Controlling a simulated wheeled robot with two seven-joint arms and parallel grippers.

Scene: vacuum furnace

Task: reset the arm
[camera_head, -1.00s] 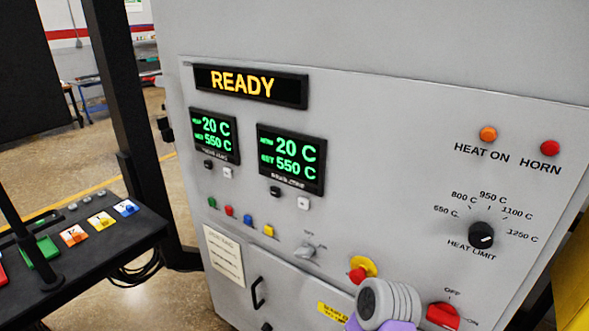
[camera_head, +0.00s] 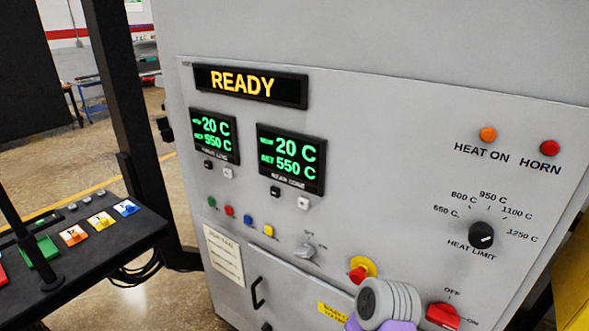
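One of my arms (camera_head: 388,305) shows at the bottom edge, as a grey ribbed joint with purple parts, in front of the furnace's grey control panel (camera_head: 385,160). Its gripper is outside the picture. My other gripper is not in view either. The arm's joint stands just below the red button with a yellow collar (camera_head: 358,274) and left of the red rotary switch (camera_head: 442,315). I cannot tell whether it touches the panel.
The panel carries a READY display (camera_head: 250,86), two temperature readouts (camera_head: 291,158), a black heat limit knob (camera_head: 481,235) and several small buttons. A black console (camera_head: 90,270) with coloured switches stands at left, beside a black post (camera_head: 130,120). Floor shows between.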

